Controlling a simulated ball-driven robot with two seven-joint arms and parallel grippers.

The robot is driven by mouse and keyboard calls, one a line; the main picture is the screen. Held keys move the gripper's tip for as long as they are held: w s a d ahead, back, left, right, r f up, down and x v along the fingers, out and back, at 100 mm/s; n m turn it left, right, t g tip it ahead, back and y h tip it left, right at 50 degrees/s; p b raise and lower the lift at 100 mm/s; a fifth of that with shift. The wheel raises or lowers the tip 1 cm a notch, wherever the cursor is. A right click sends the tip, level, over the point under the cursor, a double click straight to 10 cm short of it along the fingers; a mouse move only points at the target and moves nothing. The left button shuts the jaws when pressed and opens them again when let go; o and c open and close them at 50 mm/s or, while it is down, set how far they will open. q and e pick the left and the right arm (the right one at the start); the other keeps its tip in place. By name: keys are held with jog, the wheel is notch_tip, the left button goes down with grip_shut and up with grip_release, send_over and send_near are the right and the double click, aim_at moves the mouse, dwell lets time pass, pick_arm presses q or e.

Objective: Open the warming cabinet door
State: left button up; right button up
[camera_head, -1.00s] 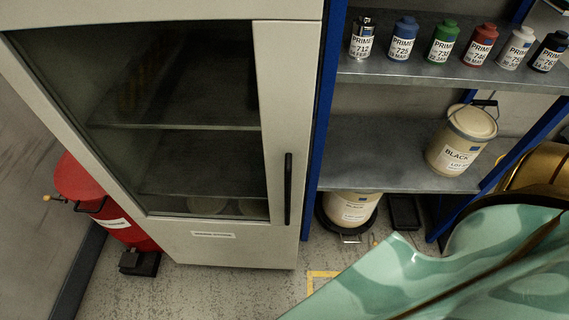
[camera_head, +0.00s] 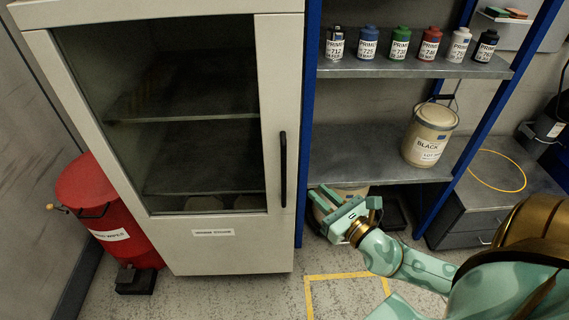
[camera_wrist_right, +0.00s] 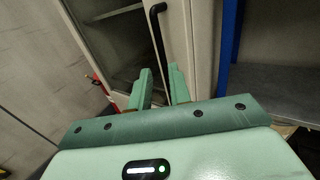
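The warming cabinet (camera_head: 228,258) is a tall beige cabinet at the left of the head view. Its glass-fronted door (camera_head: 272,100) looks shut. A black vertical bar handle (camera_head: 283,170) is on the door's right side. My right gripper (camera_head: 332,208) is right of the handle and lower in the head view, apart from it. In the right wrist view its two fingers (camera_wrist_right: 160,84) are apart with nothing between them, and the handle (camera_wrist_right: 157,30) shows just beyond the fingertips. My left gripper is out of view.
A blue-framed shelf (camera_head: 365,145) stands right of the cabinet, with several small primer bottles and a beige BLACK can (camera_head: 429,135). A red bin (camera_head: 108,215) stands left. The floor before the cabinet is clear.

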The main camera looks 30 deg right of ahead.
aim_at(285, 163)
jog(key=w, duration=1.5)
jog(key=shift+a+p, duration=0.35)
jog(key=shift+s, duration=0.1)
grip_shut()
